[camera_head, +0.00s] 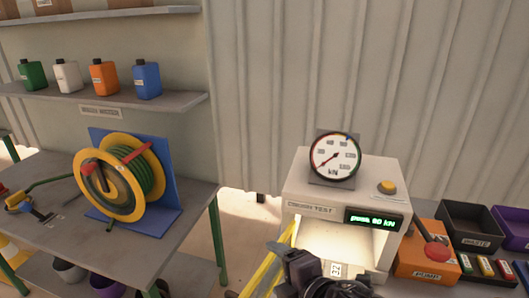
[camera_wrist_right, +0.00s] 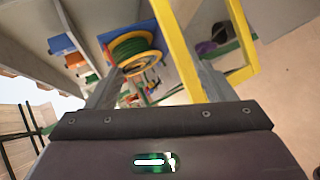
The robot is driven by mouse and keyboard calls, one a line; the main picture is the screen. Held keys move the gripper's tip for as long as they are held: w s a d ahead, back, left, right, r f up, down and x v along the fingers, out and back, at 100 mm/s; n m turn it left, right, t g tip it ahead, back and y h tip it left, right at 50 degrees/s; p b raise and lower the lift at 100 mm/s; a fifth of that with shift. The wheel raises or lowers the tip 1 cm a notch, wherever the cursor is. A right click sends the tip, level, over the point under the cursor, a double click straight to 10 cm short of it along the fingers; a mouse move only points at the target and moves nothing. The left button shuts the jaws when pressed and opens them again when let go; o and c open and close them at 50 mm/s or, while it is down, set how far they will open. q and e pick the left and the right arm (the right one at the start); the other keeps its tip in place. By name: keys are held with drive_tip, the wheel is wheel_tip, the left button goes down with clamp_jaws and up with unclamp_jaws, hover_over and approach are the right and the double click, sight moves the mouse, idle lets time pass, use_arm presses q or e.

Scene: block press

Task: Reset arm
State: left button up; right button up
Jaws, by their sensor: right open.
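My right gripper (camera_head: 290,258) is in front of the white press (camera_head: 300,185), at the bottom of the head view. In the right wrist view the gripper (camera_wrist_right: 155,85) has its fingers wide apart, with nothing between them. The press has a round kN gauge (camera_head: 335,156) on top, its needle pointing to the lower left, and a yellow button (camera_head: 387,187). Its green display (camera_head: 374,219) reads about 80 kN. The lit chamber shows a small numbered white tag (camera_head: 336,269); my gripper and wrist hide part of the chamber. My left gripper is not in view.
A yellow frame (camera_head: 268,270) stands close left of my gripper. A hose reel (camera_head: 122,177) sits on the left bench.

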drive_tip(key=s+d+f+m+g+h, duration=0.35)
drive_tip(key=s+d+f+m, duration=0.35)
drive_tip(key=m, duration=0.4)
drive_tip(key=s+d+f+m+g+h, duration=0.35)
drive_tip(key=s+d+f+m, duration=0.25)
drive_tip(key=d+f+m, duration=0.3)
wheel_tip(320, 180, down, 29)
drive_tip(key=s+m+g+b, duration=0.1)
drive_tip(key=s+d+f, duration=0.2)
drive_tip(key=s+f, duration=0.8)
drive_tip(key=s+d+f+g+b, duration=0.1)
drive_tip(key=s+d+f, duration=0.1)
drive_tip(key=s+f, duration=0.8)
drive_tip(key=shift+s+f+g, duration=0.2)
drive_tip(key=shift+f+g, duration=0.05)
drive_tip(key=shift+g, duration=0.05)
